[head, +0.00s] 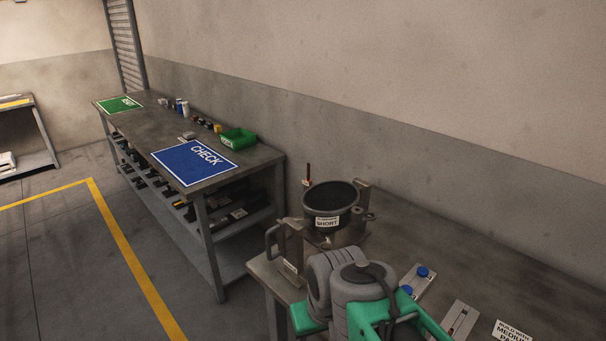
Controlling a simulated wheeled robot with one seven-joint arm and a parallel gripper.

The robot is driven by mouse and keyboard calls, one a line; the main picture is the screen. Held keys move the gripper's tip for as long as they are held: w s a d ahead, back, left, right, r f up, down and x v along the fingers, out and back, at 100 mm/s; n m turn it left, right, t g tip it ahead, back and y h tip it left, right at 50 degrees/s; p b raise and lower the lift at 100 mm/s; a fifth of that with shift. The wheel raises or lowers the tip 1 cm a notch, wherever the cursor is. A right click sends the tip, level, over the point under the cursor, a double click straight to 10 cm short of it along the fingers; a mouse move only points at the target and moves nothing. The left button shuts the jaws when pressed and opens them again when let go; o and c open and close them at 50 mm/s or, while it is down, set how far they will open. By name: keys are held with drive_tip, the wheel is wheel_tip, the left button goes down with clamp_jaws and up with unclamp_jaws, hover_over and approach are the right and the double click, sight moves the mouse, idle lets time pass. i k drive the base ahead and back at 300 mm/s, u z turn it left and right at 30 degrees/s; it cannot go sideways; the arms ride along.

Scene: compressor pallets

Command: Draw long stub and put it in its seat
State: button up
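A thin, brown upright rod (308,173) stands at the back left edge of the near bench, behind a dark round bin. It may be a stub, but I cannot tell whether it is the long one. The dark round bin (345,199) carries a white label reading SHORT; its contents are hidden. I cannot make out a seat for the stub. Rounded grey bodies with a black hose and green parts fill the bottom centre and hide part of the bench. My gripper's fingers do not show in the head view.
Metal brackets (291,243) stand at the near bench's left end. Plates with blue knobs (422,272) and a MEDIUM label (512,331) lie right. A farther bench holds a blue CHECK mat (194,161), green bin (238,138) and green mat (119,105). Floor (75,270) is clear left.

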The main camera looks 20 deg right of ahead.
sight(308, 181)
drive_tip(key=k, duration=0.65)
drive_tip(key=u, duration=0.4)
drive_tip(key=i, duration=0.65)
drive_tip(key=u, duration=0.5)
drive_tip(key=i, duration=1.5)
drive_tip(key=z, duration=0.3)
